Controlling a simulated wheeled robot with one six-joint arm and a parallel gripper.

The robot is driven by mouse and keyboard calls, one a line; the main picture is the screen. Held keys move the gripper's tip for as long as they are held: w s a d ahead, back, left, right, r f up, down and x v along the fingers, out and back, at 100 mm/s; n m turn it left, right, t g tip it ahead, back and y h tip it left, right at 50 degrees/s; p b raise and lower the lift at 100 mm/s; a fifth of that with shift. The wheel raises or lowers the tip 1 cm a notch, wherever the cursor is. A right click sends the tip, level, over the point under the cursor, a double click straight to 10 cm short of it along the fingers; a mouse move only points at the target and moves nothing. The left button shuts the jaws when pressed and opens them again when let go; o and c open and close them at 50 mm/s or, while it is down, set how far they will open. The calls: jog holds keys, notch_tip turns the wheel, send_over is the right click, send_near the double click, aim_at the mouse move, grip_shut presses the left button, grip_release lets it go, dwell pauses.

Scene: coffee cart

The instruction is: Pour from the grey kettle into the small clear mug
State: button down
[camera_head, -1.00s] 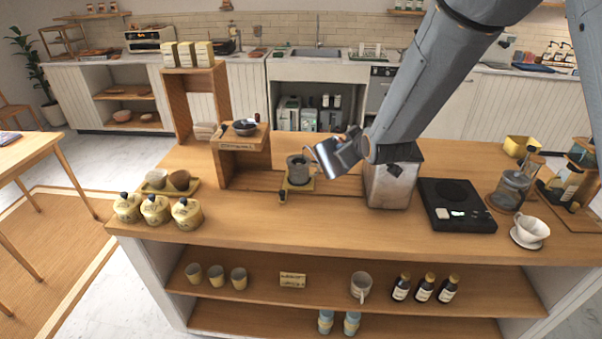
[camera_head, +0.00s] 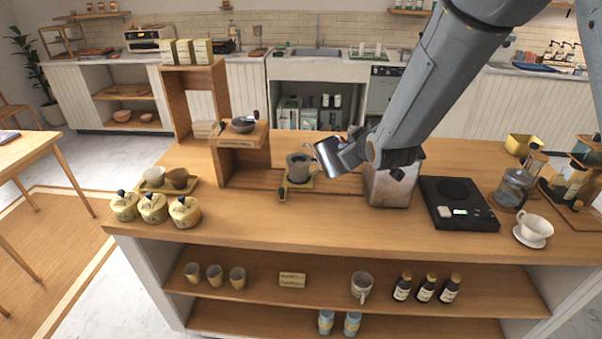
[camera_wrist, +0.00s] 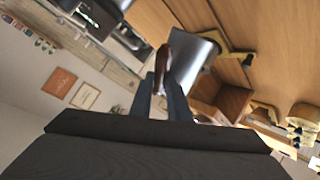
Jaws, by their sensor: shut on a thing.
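The grey kettle (camera_head: 330,157) is held in the air, tilted, with its spout end to the left, close above and to the right of the small clear mug (camera_head: 299,168). The mug stands upright on a small yellow tray (camera_head: 302,186) on the counter. My gripper (camera_head: 352,150) is shut on the kettle's handle. In the wrist view, the fingers (camera_wrist: 163,100) close around the brown handle (camera_wrist: 162,65), with the grey kettle body (camera_wrist: 192,52) beyond. I cannot make out a stream of liquid or the mug's fill level.
A metal box (camera_head: 391,185) stands just right of the kettle under my arm. A black scale (camera_head: 457,204) is further right. A wooden stand (camera_head: 243,160) with a dark bowl is left of the mug. Lidded yellow jars (camera_head: 154,208) stand at the left. The front counter is clear.

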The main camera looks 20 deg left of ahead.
jog(key=shift+f, duration=0.15)
jog(key=shift+d+f+b, duration=0.15)
jog(key=shift+f+b, duration=0.1)
jog(key=shift+b, duration=0.4)
jog(key=shift+s+f, duration=0.1)
jog(key=shift+r+p, duration=0.35)
jog(key=shift+r, duration=0.15)
dwell(0.6)
jog(key=shift+a+r+p, duration=0.35)
jog(key=shift+r+p, duration=0.05)
jog(key=shift+p, duration=0.2)
jog(key=shift+w+r, duration=0.15)
jog(key=shift+w, duration=0.05)
